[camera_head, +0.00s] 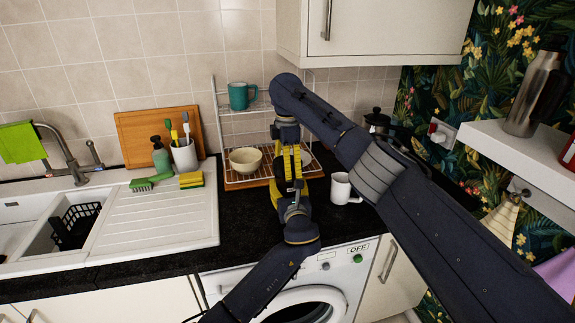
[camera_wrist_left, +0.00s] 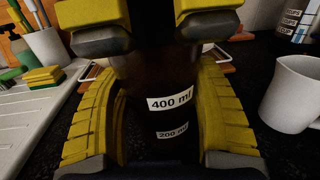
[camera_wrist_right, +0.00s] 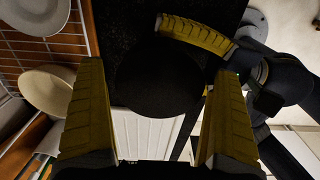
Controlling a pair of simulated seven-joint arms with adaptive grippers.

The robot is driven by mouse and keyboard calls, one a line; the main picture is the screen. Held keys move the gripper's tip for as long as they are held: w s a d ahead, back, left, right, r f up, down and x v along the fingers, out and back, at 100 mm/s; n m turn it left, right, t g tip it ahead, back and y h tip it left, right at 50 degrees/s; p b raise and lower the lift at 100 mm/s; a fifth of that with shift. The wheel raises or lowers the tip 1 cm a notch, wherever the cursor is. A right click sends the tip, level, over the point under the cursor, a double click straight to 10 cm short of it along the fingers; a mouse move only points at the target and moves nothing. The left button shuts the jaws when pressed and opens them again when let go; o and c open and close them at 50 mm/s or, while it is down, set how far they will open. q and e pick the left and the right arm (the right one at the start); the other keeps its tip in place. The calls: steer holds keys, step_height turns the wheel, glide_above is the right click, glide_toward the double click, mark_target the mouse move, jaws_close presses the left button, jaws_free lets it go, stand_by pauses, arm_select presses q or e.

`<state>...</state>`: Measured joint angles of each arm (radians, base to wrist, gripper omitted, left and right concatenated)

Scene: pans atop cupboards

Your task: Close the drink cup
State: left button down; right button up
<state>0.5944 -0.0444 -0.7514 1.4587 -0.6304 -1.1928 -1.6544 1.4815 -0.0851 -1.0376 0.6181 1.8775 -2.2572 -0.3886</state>
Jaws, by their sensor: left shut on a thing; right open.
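The drink cup (camera_wrist_left: 165,125) is dark, with white 400 ml and 200 ml labels, and stands upright in the left wrist view. My left gripper (camera_wrist_left: 160,72) is shut around it, one yellow finger on each side. In the head view the cup is mostly hidden by my grippers. My right gripper (camera_head: 289,168) points down right above the left one. In the right wrist view its open fingers stand either side of the cup's dark round top (camera_wrist_right: 158,80). This top is too dark to tell whether a lid is closed on it.
A white mug (camera_head: 341,188) stands close right of my grippers on the black worktop. A wire rack behind holds a cream bowl (camera_head: 246,160) and a teal mug (camera_head: 238,96). The sink drainer (camera_head: 165,222) is at left, with a sponge (camera_head: 191,180) and brush pot (camera_head: 184,157).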

steer(key=c, duration=1.3)
steer(key=o, duration=1.3)
steer(key=shift+r, duration=0.15)
step_height(320, 180, up, 12)
arm_select(q)
steer(key=shift+c, duration=0.8)
jaws_free()
